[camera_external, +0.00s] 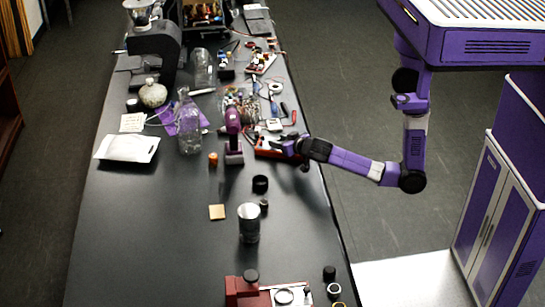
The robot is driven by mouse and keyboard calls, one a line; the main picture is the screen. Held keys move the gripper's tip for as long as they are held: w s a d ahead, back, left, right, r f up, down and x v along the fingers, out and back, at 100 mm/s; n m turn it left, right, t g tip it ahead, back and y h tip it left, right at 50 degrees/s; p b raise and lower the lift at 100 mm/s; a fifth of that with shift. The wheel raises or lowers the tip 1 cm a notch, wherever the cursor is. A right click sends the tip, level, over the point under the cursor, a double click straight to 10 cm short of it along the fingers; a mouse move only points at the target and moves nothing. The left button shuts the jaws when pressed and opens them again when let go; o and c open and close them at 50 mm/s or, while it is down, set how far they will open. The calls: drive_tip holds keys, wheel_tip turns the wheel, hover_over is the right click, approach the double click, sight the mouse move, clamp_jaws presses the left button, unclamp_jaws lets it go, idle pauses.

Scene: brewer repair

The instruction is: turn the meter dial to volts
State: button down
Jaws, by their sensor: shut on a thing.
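The meter (266,153) appears to be the red-edged box on the bench's right side, just right of the purple drill. My gripper (287,147) reaches in from the right and is low over the meter. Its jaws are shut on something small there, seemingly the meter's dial. The fingers hide the dial, so its pointer and markings cannot be read from this distance.
The purple drill (233,135) stands close left of the meter. Cables and small tools lie behind it. A glass bottle (188,128) is farther left. The bench's front left is clear.

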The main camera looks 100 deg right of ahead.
drive_tip(key=m+g+b, duration=0.1)
drive_tip(key=g, duration=0.1)
drive_tip(key=w+m+g+h+b, duration=0.1)
drive_tip(key=m, duration=0.1)
drive_tip(key=shift+a+g+h, duration=0.15)
drive_tip(key=shift+g+h, duration=0.15)
drive_tip(key=shift+g, duration=0.1)
drive_tip(key=shift+w+m+g+b, duration=0.1)
drive_tip(key=shift+m+g+b, duration=1.1)
drive_tip(key=shift+m+g, duration=0.75)
drive_tip(key=c, duration=0.8)
unclamp_jaws()
drive_tip(key=shift+c, duration=0.2)
drive_tip(key=b+v, duration=0.1)
drive_tip(key=v, duration=0.4)
drive_tip(key=shift+w+a, duration=0.1)
drive_tip(key=shift+a, duration=0.2)
drive_tip(key=shift+p+v, duration=0.5)
drive_tip(key=shift+v, duration=0.55)
